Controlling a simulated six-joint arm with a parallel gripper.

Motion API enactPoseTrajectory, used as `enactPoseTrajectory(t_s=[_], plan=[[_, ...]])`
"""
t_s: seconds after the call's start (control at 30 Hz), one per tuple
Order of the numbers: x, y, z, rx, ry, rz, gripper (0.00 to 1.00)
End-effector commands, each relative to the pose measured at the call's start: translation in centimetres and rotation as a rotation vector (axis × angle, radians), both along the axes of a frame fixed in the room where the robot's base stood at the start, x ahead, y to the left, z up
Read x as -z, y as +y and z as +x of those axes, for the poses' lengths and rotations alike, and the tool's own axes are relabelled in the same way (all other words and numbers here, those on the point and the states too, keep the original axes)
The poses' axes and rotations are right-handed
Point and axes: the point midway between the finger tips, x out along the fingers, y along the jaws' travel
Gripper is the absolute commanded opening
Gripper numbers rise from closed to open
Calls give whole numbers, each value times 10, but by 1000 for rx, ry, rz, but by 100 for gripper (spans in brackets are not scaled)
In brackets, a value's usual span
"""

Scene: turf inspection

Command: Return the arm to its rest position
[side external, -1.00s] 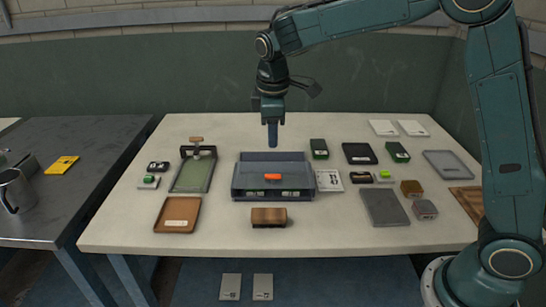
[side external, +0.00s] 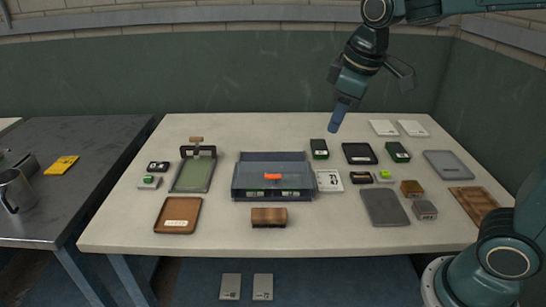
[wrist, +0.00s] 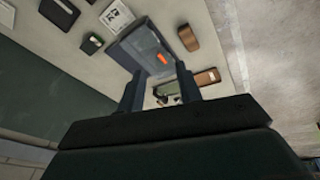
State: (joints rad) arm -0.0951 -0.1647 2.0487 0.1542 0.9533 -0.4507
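My arm holds my gripper (side external: 339,116) up in the air, tilted, over the back of the white table (side external: 230,132), near a black and green box (side external: 319,149). In the side external view its fingers overlap and look like one. In the wrist view my gripper (wrist: 159,90) shows two fingers apart with nothing between them, so it is open and empty.
A grey case (side external: 245,181) with an orange handle (side external: 272,176) stands mid-table. A brown block (side external: 268,217), a brown tray (side external: 178,214), a green clipboard-like tray (side external: 193,174) and a grey plate (side external: 384,207) lie around it. The air above the table is clear.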

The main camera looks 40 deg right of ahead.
Motion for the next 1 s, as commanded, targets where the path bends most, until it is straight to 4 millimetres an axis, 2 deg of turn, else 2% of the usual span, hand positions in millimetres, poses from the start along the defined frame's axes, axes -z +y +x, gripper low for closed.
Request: enactPoseTrajectory(t_s=[0.03, 0.27, 0.6, 0.8, 1.0], plan=[[-3, -2, -12, 25, -16, 12, 35], [-5, -6, -62, 135, -80, 73, 35], [10, -7, -128, 288, -162, 168, 35], [20, -5, -150, 346, -190, 206, 35], [23, -5, -156, 362, -196, 217, 35]])
